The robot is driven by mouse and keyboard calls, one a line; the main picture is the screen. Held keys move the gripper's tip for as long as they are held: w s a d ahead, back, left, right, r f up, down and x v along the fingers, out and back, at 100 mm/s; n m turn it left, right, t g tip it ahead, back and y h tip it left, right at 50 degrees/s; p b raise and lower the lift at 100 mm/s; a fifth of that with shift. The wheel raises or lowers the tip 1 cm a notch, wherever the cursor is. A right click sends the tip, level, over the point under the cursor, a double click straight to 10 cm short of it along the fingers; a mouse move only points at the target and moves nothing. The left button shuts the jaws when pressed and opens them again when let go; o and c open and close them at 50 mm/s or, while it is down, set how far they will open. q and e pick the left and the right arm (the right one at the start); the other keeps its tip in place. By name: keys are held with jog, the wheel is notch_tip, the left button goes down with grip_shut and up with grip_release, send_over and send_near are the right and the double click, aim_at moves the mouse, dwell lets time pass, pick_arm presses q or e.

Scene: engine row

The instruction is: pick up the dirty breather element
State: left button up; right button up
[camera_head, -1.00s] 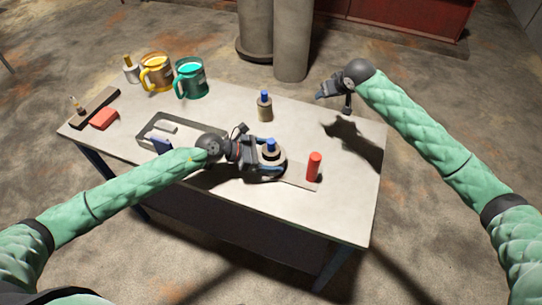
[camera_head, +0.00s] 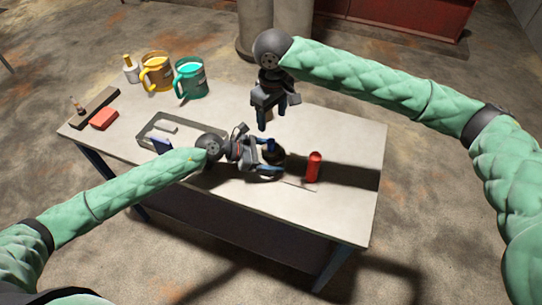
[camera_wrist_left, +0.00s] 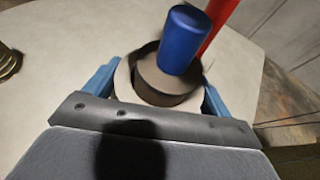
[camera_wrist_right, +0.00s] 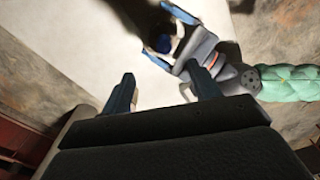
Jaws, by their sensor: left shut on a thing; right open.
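A dark round element with a blue cap (camera_wrist_left: 180,42) sits in a pale round housing (camera_wrist_left: 122,80) on the table. I take this dark element for the dirty breather element. My left gripper (camera_head: 268,163) is shut on the housing, one blue finger on either side; the left wrist view shows this closely. My right gripper (camera_head: 276,112) is open and empty, above the table behind the housing. In the right wrist view its fingers (camera_wrist_right: 164,90) are apart, with the blue cap beyond them. A brass-coloured, blue-capped element stands behind my right gripper, mostly hidden; its edge shows in the left wrist view (camera_wrist_left: 8,62).
A red cylinder (camera_head: 314,168) stands right of the housing. A grey tray (camera_head: 150,133) lies to the left. A yellow mug (camera_head: 157,72), a teal mug (camera_head: 190,80) and a white bottle (camera_head: 131,69) stand at the back left. The table's right end is clear.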

aim_at(271, 140)
jog(key=shift+s+f, duration=0.2)
jog(key=shift+s, duration=0.1)
notch_tip(271, 140, down, 12)
jog(key=shift+s+r, duration=0.15)
jog(key=shift+r, duration=0.1)
jog(key=c, duration=0.7)
